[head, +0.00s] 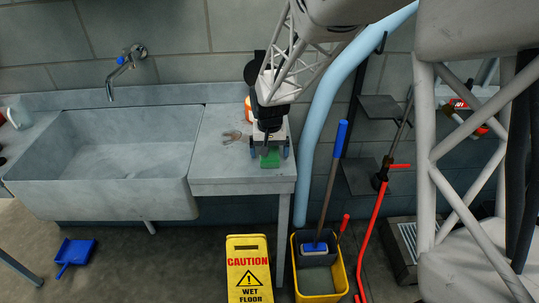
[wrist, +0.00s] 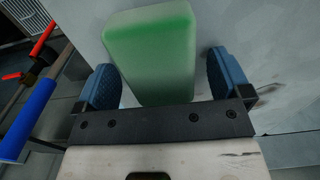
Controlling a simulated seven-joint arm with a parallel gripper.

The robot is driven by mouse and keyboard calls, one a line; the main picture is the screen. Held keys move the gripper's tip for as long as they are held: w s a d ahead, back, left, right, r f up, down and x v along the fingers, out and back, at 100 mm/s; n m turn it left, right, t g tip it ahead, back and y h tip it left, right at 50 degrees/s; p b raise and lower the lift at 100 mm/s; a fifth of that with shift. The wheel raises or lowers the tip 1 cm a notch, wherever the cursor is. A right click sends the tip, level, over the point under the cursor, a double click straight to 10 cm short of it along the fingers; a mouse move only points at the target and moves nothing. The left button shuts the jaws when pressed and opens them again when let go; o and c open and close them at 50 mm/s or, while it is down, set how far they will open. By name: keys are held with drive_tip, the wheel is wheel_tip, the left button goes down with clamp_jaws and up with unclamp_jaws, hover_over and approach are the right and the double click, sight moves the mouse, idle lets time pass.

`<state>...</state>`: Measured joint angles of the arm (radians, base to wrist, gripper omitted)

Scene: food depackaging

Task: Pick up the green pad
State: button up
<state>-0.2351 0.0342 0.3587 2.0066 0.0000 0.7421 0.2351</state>
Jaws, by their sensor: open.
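The green pad (head: 270,157) lies on the grey counter to the right of the sink, near the counter's front edge. In the wrist view the pad (wrist: 152,50) is a green block with a paler side, filling the middle of the picture. My gripper (head: 269,150) is down over the pad from above. Its blue fingers are open in the wrist view, one on each side of the pad (wrist: 165,85), with a gap visible on both sides. The gripper hides part of the pad in the head view.
A large grey sink (head: 190,190) with a wall tap (head: 125,65) is left of the counter (head: 245,180). An orange container (head: 248,108) stands behind the gripper, and a small greyish item (head: 231,136) lies to its left. A yellow caution sign (head: 249,268) and mop bucket (head: 342,280) stand below.

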drive_tip(key=shift+c, duration=0.3)
drive_tip(key=c, duration=0.9)
drive_tip(key=shift+r, duration=0.1)
drive_tip(key=shift+c, duration=0.2)
drive_tip(key=shift+r, duration=0.8)
drive_tip(key=shift+s+r, duration=0.1)
drive_tip(key=shift+r, duration=0.85)
drive_tip(key=s+d, duration=0.1)
drive_tip(key=s, duration=0.6)
drive_tip(key=s+d+r, duration=0.1)
drive_tip(key=s+d, duration=0.1)
drive_tip(key=s, duration=0.6)
drive_tip(key=shift+s+d+r, duration=0.15)
drive_tip(key=shift+s+d, duration=0.05)
drive_tip(key=shift+d, duration=0.1)
